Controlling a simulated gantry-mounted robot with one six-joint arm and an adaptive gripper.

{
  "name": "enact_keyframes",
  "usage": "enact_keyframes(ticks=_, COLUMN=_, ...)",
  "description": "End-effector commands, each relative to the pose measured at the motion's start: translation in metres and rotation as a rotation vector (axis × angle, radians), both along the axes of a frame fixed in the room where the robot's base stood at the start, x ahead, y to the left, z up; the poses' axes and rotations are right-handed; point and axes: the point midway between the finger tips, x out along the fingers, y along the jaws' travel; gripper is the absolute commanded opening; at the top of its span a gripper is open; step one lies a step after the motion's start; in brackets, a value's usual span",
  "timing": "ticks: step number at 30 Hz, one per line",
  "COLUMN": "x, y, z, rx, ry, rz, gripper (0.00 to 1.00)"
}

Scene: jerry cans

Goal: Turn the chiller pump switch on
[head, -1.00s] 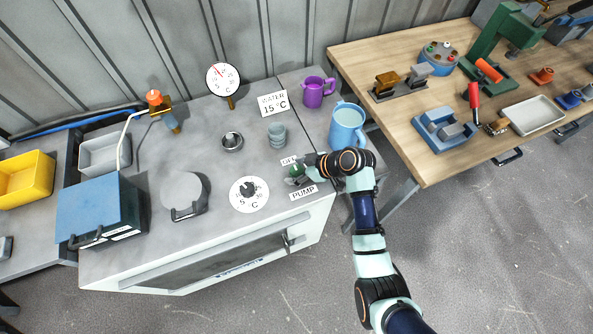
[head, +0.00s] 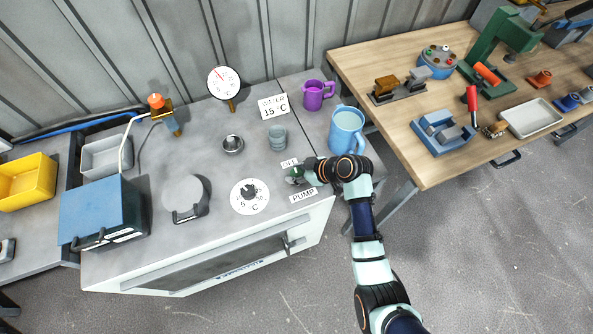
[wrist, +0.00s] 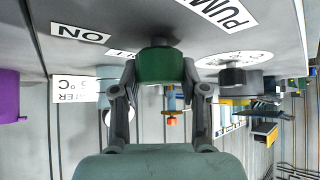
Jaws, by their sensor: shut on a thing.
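The pump switch is a dark green round knob (wrist: 160,66) on the chiller's grey top, seen in the wrist view between my fingers. My gripper (wrist: 160,88) is shut on it, with one finger on each side. In the head view my gripper (head: 297,176) reaches in from the right, over the PUMP label (head: 303,195) and beside the OFF label (head: 290,162). The knob is mostly hidden there. An ON label (wrist: 81,33) shows in the wrist view. I cannot tell the exact angle of the switch.
A temperature dial (head: 250,196) sits left of my gripper. A round lid with a handle (head: 185,196) lies farther left. A wooden workbench (head: 400,150) stands to the right.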

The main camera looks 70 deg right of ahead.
Motion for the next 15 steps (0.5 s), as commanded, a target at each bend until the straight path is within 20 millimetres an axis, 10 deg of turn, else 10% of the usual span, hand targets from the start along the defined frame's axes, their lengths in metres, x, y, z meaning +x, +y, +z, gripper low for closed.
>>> enact_keyframes(ticks=15, x=0.0004, y=0.0024, z=0.0065, rx=0.0, ry=0.002, rz=-0.426, gripper=0.09)
